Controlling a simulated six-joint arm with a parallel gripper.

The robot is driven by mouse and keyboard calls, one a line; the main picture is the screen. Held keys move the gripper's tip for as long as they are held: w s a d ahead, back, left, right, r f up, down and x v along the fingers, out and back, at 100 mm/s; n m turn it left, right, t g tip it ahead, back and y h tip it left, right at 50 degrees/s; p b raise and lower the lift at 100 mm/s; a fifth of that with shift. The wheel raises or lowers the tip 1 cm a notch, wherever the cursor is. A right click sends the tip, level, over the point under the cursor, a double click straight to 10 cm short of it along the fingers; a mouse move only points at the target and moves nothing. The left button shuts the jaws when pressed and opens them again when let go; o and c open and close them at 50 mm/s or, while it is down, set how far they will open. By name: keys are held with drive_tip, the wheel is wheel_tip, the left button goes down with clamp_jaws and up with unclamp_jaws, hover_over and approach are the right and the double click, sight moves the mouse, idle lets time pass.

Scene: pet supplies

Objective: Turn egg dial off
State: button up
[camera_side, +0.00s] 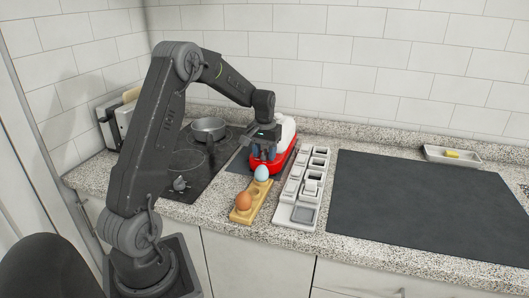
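A red and white appliance (285,134), which looks like an egg cooker, stands on the counter near the back wall. My gripper (264,150) points down at its left front side and covers part of it. I cannot tell whether the fingers touch it, or whether they are open or shut. The dial cannot be made out. A wooden egg holder (254,194) lies in front of the appliance. It carries a pale blue egg (261,173) at its far end and a brown egg (243,201) at its near end.
A white sectioned panel (284,212) lies right of the egg holder. Beyond it is a large bare dark mat (425,205). A white dish (468,160) with a yellow item (452,154) sits at the back right. A pot (208,127) stands on the dark hob (205,178) at left.

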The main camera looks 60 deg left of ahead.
sight(265, 150)
drive_tip(key=c, duration=0.7)
drive_tip(key=shift+n, duration=1.6)
drive_tip(key=o, duration=0.9)
wheel_tip(265, 150, up, 14)
drive_tip(key=shift+f, duration=0.1)
